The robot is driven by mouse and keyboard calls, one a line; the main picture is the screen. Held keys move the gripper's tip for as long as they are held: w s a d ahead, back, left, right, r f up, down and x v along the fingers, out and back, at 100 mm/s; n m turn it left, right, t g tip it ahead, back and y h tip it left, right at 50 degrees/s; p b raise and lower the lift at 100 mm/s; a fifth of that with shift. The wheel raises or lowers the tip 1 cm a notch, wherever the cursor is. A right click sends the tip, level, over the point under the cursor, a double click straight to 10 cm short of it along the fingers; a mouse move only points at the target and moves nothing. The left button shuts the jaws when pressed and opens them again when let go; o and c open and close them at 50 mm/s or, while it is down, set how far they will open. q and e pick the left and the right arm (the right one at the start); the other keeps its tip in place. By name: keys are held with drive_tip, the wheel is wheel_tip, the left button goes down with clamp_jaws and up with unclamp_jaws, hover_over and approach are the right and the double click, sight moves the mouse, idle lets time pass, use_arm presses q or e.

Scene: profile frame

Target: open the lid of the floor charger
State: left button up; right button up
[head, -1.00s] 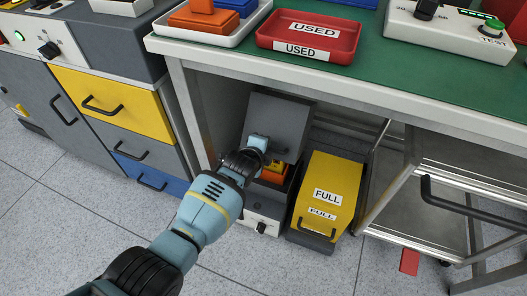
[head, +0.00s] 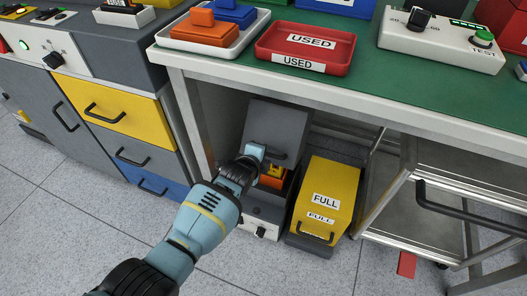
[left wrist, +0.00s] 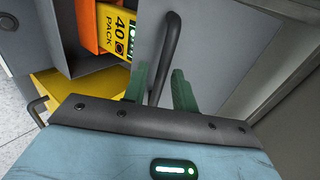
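The floor charger (head: 262,229) is a grey box with a pale front panel on the floor under the bench. Its grey lid (head: 278,125) stands raised and tilted up. An orange and yellow battery pack (head: 273,176) shows inside; the wrist view shows its "40 PACK" label (left wrist: 118,32). The lid's dark bar handle (left wrist: 171,50) passes between my left gripper's green fingers (left wrist: 160,80). The fingers are apart, with slim gaps beside the bar. In the head view my left gripper (head: 261,152) is at the left end of the handle. My right gripper is not in view.
A yellow "FULL" bin (head: 334,182) stands close to the charger's right. The bench (head: 390,95) overhangs both, with its leg (head: 189,125) to the left. A metal cart (head: 440,195) stands at right.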

use_arm(q)
drive_tip(key=p+v, duration=0.3)
drive_tip(key=v, duration=0.3)
drive_tip(key=shift+p, duration=0.3)
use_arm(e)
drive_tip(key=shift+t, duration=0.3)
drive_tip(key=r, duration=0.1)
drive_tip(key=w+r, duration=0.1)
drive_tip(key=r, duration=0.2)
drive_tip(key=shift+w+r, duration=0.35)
use_arm(q)
drive_tip(key=shift+c, duration=0.2)
